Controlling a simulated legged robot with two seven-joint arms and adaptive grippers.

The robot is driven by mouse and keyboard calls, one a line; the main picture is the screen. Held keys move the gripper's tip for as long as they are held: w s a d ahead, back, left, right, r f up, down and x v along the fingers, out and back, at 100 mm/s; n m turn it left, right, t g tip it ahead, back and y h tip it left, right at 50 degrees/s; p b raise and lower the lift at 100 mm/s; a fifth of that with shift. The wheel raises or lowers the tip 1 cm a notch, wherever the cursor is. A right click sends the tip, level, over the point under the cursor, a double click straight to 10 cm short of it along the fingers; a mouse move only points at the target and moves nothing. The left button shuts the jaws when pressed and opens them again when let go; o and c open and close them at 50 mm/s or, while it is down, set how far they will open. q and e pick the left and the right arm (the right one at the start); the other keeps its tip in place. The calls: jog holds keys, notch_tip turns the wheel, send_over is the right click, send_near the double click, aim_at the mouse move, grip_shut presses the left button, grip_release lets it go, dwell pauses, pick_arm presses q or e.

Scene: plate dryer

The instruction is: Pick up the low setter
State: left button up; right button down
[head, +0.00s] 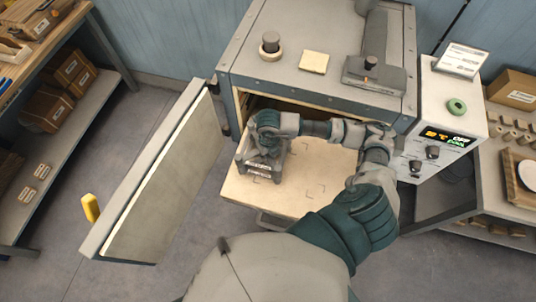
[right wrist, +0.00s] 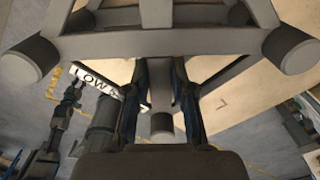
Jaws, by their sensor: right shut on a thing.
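The low setter (head: 276,164) is a small grey metal frame at the left part of the pale board in front of the kiln opening. In the right wrist view its grey bars (right wrist: 190,42), round corner posts and a white label reading "LOW" (right wrist: 92,76) show close up. My right gripper (head: 264,142) comes over it from the right; in the right wrist view its dark fingers (right wrist: 161,108) are shut on the frame. Whether the setter touches the board is unclear. A dark jointed part, seemingly my left gripper (right wrist: 70,98), shows small; its jaws are unclear.
The kiln (head: 300,35) stands open behind the board (head: 315,190). The control box (head: 440,120) stands at right. Shelves line both sides; my right arm crosses the board.

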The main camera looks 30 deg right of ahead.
notch_tip(320, 180, up, 2)
jog(key=shift+r, duration=0.1)
jog(key=s+a+r+p, duration=0.2)
jog(key=s+a, duration=0.7)
jog(key=s, duration=0.4)
notch_tip(320, 180, up, 7)
jog(key=p, duration=0.6)
jog(key=shift+f, duration=0.15)
jog(key=shift+f, duration=0.1)
